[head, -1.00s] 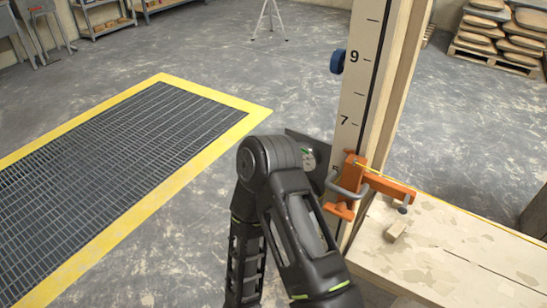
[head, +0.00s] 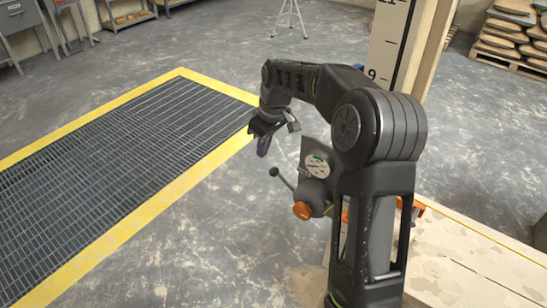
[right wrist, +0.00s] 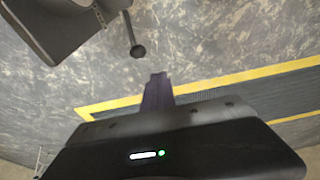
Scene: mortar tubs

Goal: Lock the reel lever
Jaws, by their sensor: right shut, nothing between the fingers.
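The reel lever (head: 282,178) is a thin dark rod with a round black knob, slanting up and left from the grey reel body (head: 313,193). In the right wrist view the lever (right wrist: 132,35) hangs near the top, its knob just above my fingertips in the picture. My right gripper (head: 263,146) has purple fingers, shut and empty, pointing down above and slightly left of the knob. It also shows in the right wrist view (right wrist: 158,78), apart from the lever in the picture. My left gripper is not in view.
The reel has an orange knob (head: 302,210) and a grey plate (head: 317,160) with a round label. A post with a number scale (head: 388,50) stands behind my right arm. A wooden bench (head: 455,260) is at the right. A yellow-edged floor grate (head: 110,170) lies left.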

